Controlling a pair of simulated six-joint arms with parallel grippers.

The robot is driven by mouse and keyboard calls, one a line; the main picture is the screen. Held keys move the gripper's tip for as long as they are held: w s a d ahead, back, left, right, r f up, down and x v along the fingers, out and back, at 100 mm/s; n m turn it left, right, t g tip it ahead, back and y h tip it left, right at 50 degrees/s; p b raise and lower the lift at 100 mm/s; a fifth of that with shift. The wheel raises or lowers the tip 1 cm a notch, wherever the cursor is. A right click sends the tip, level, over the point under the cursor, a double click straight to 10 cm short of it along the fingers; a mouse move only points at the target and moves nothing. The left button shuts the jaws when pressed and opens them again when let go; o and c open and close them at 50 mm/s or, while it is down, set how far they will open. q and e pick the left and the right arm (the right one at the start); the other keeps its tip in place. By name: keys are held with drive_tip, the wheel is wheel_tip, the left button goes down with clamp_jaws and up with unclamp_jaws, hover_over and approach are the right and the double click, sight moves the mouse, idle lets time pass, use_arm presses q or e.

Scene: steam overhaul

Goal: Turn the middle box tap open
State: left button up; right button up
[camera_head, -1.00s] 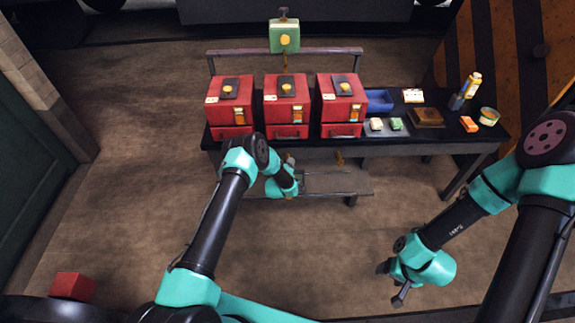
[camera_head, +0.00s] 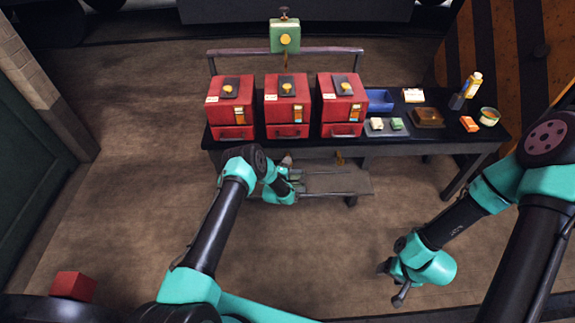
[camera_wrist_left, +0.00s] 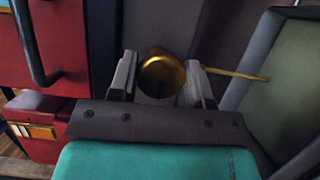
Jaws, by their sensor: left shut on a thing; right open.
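The middle red box (camera_head: 287,103) stands on the table between two similar boxes. A brass tap (camera_wrist_left: 163,75) shows in the left wrist view between the two fingers of my left gripper (camera_wrist_left: 162,80). Those fingers are shut on it, and a thin brass lever sticks out to the right of them. In the head view my left gripper (camera_head: 287,162) is low at the table's front edge, below the middle box; my own wrist hides most of the tap there. My right gripper (camera_head: 391,281) is open and empty, low over the floor at right.
The left red box (camera_head: 231,110) and right red box (camera_head: 343,108) flank the middle one. Another brass piece (camera_head: 340,158) shows under the table's front edge. A low shelf (camera_head: 335,184) lies beneath. A blue bin (camera_head: 379,100), small blocks and a bottle (camera_head: 472,84) are at right.

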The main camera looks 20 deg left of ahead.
idle(0.3)
use_arm(q)
drive_tip(key=o, duration=0.9)
drive_tip(key=s+a, duration=0.1)
drive_tip(key=s, duration=1.6)
drive_tip(key=shift+s+a, duration=0.2)
drive_tip(key=s+r+m+g+h, duration=0.1)
drive_tip(key=s+r+m+g, duration=0.3)
drive_tip(key=s, duration=0.5)
drive_tip(key=s+d+r+m+g+h, duration=0.1)
drive_tip(key=s+r+m+g, duration=0.3)
drive_tip(key=s, duration=0.5)
drive_tip(key=s+d+r+m+g, duration=0.1)
drive_tip(key=s+r+m+g, duration=0.3)
drive_tip(key=s+m+g, duration=0.3)
drive_tip(key=shift+s+d+g+h, duration=0.15)
drive_tip(key=shift+s+g+h, duration=0.25)
drive_tip(key=shift+s+g, duration=0.7)
